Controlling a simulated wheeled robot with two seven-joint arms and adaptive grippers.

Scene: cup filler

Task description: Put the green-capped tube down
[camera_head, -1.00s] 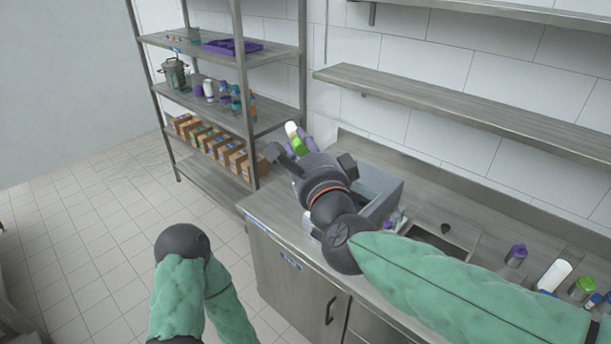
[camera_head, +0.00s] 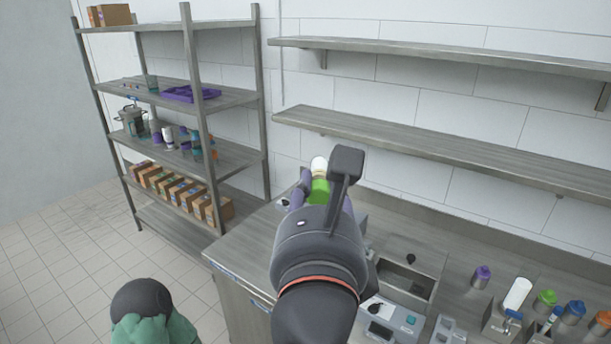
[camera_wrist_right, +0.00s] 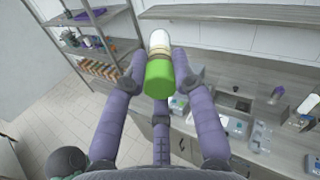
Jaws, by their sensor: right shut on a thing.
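The green-capped tube (camera_head: 319,180) has a bright green cap and a pale white body. My right gripper (camera_head: 318,186) is shut on it and holds it up in the air, in front of the counter's left part. In the right wrist view, the tube (camera_wrist_right: 159,72) sits between the purple fingertips of the right gripper (camera_wrist_right: 158,76), green end nearer the camera and white end pointing away. In the head view, the gripper's body hides part of the tube and the counter behind.
A steel counter (camera_head: 244,248) has bare room at its left end. A grey machine (camera_head: 392,318), a recessed bin (camera_head: 408,278) and several capped bottles, one purple (camera_head: 481,277), stand to the right. A shelf rack (camera_head: 228,154) with boxes is left; wall shelves (camera_head: 420,143) hang above.

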